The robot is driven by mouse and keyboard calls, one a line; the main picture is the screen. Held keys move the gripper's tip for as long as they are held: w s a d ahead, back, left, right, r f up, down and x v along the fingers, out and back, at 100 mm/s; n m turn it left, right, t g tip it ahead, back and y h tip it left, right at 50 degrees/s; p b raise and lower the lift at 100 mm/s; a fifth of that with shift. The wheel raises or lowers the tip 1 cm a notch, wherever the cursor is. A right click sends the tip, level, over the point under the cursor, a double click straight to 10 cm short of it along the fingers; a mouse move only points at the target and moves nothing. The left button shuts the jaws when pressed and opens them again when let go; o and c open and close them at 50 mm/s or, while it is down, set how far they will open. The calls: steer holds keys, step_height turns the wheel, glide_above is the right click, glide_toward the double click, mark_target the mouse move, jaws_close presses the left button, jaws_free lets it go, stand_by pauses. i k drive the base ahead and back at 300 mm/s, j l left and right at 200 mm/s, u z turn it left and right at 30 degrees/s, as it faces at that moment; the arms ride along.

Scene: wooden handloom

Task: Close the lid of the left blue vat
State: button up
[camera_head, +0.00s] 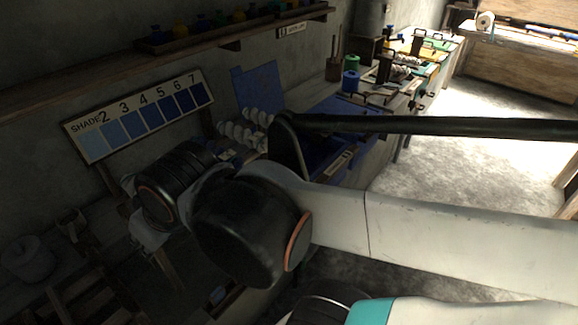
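A blue panel (258,88), which looks like a raised vat lid, stands upright and slightly tilted against the wall, left of centre. Blue vat surfaces (345,112) show to its right and lower, partly covered by my arm and a dark bar. I cannot tell where one vat ends and another begins. The vat opening below the raised panel is mostly hidden. My arm reaches in from the right, and its dark joints are in front of and below the panel. I cannot make out my gripper's fingers, and no contact with the panel shows.
White yarn coils (240,135) hang left of the vats. A shade board (139,115) is on the wall under a shelf (170,48) with several small jars. A long dark bar (440,125) crosses the right half. Open floor (480,140) lies at right.

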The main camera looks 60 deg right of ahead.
mark_target(259, 88)
steer(key=k+z, duration=0.1)
steer(key=z, duration=0.8)
steer(key=k+z, duration=0.15)
steer(key=z, duration=0.3)
steer(key=l+z, duration=0.15)
steer(key=z, duration=0.3)
steer(key=i+l+u, duration=0.1)
steer(key=l, duration=0.25)
steer(key=i+l+u, duration=0.1)
steer(key=i+l, duration=0.15)
steer(key=i+l+u, duration=0.1)
steer(key=l, duration=0.3)
steer(key=i+l+u, duration=0.1)
steer(key=l, duration=0.3)
steer(key=i+l, duration=0.2)
steer(key=l, duration=0.15)
steer(key=i+l+u, duration=0.4)
steer(key=l, duration=0.55)
steer(key=l+u, duration=0.35)
steer(key=l, duration=0.6)
steer(key=l+u, duration=0.4)
steer(key=l, duration=0.7)
steer(key=i+l+u, duration=0.1)
steer(key=l, duration=0.55)
steer(key=l+u, duration=0.1)
steer(key=l, duration=0.55)
steer(key=i+j, duration=0.2)
steer(key=i, duration=0.2)
steer(key=i+j, duration=0.15)
steer(key=i, duration=0.25)
